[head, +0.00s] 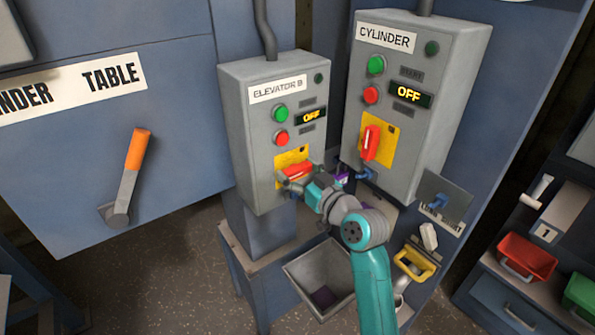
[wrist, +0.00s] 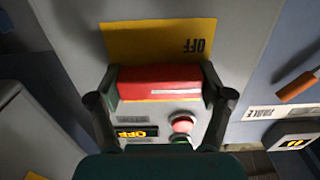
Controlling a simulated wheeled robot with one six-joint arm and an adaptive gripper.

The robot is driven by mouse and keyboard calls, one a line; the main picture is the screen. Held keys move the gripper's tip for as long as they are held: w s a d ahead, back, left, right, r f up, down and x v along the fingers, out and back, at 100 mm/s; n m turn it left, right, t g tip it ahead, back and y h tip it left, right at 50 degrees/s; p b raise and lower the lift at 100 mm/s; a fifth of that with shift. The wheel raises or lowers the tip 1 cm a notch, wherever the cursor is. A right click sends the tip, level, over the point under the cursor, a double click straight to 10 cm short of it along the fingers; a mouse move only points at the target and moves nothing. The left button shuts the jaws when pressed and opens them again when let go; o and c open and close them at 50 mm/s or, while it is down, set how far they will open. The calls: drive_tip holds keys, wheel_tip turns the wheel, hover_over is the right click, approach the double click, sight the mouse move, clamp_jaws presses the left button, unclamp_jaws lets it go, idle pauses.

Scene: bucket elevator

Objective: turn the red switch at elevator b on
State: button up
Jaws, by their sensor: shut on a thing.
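The grey elevator B box (head: 240,120) hangs left of the cylinder box in the head view, with its display (head: 311,116) reading OFF. Its red switch (head: 298,170) sits on a yellow plate (head: 284,160) and lies nearly level. My gripper (head: 298,182) is at this switch. In the wrist view the red switch (wrist: 160,82) lies crosswise between both fingers of my gripper (wrist: 167,90), which are shut on its two ends. The yellow plate (wrist: 155,38) shows OFF, upside down, beside the switch. Part of the switch is hidden by my gripper in the head view.
The cylinder box (head: 455,80) stands close on the right, with an upright red switch (head: 371,143) and an OFF display. A lever with an orange handle (head: 138,150) is at left. A grey hopper (head: 305,275) is below my gripper.

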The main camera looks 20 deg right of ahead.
drive_tip(key=shift+m, duration=0.3)
drive_tip(key=m, duration=0.3)
drive_tip(key=shift+m, duration=0.3)
drive_tip(key=m, duration=0.4)
drive_tip(key=shift+m, duration=0.3)
drive_tip(key=m, duration=0.4)
drive_tip(key=shift+m, duration=2.5)
drive_tip(key=o, duration=1.1)
